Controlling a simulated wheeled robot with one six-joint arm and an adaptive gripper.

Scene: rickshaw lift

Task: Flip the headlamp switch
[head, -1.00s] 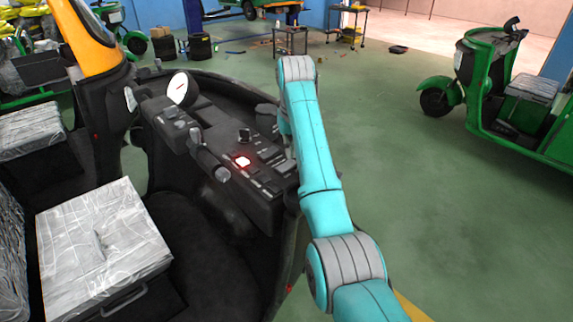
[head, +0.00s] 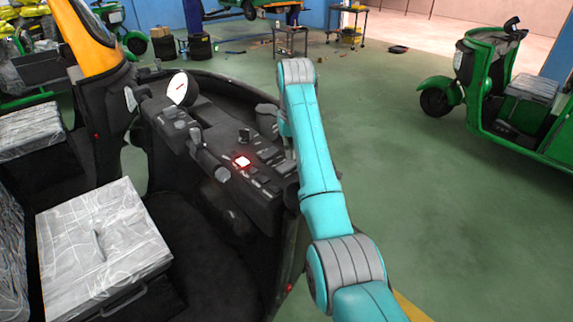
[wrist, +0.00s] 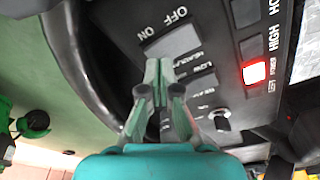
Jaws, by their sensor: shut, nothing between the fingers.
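The dashboard (head: 232,181) of the orange-and-black rickshaw lies left of my arm in the head view. In the wrist view, the headlamp switch (wrist: 172,41) is a grey rocker in the black panel, with ON and OFF printed on one side and a HEADLAMP label on the other. My gripper (wrist: 159,72) is shut and empty, its green fingertips over the panel beside the label, just below the rocker in the picture. I cannot tell whether they touch the panel. In the head view my arm hides most of the gripper.
A red lit indicator (wrist: 255,73) and a round knob (wrist: 222,119) are on the same panel, with several other switches near. A wrapped seat (head: 100,245) is at lower left. A green vehicle (head: 520,95) stands at right; open green floor lies between.

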